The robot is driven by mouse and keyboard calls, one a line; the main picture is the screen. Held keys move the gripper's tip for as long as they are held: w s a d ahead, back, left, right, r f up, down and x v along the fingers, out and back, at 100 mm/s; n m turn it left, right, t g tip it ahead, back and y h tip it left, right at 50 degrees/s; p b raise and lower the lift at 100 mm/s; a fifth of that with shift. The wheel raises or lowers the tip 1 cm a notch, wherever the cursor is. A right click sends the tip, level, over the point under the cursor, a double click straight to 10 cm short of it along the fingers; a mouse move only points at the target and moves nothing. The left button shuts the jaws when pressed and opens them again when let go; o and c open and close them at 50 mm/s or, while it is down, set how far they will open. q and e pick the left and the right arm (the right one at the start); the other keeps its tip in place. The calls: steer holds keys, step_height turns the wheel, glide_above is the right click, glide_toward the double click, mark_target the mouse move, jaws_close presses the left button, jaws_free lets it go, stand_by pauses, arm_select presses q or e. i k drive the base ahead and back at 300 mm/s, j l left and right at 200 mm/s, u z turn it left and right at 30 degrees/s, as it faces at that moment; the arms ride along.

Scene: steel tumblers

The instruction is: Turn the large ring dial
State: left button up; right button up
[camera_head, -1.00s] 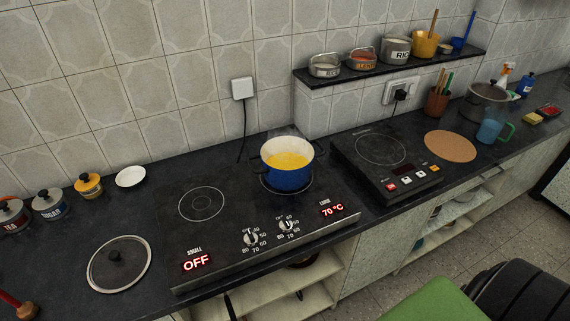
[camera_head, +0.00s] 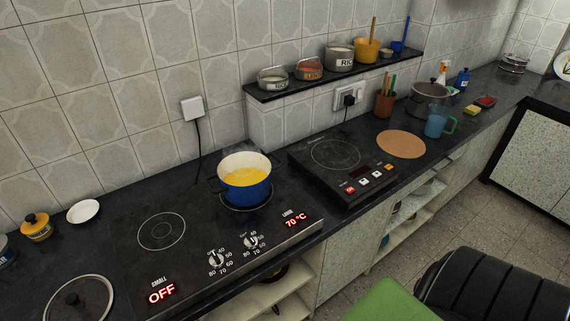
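The black two-ring hob (camera_head: 190,232) has two dials with printed numbers on its front panel. The right dial (camera_head: 252,241) is nearer the red "LARGE" display (camera_head: 297,221), which reads 70 °C. The left dial (camera_head: 217,259) is nearer the "SMALL" display (camera_head: 161,292), which reads OFF. A blue pot (camera_head: 246,190) with yellow contents stands on the large ring at the back right of the hob. The small ring (camera_head: 161,231) is bare. Neither of my grippers is in view.
A pot lid (camera_head: 79,304) lies left of the hob. A separate black hotplate (camera_head: 325,152) and a round cork mat (camera_head: 401,144) are to the right. A shelf (camera_head: 290,88) with jars is above. A green surface (camera_head: 390,301) and black ribbed object (camera_head: 499,293) are at lower right.

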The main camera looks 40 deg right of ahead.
mark_target(251, 241)
steer(key=z, duration=1.35)
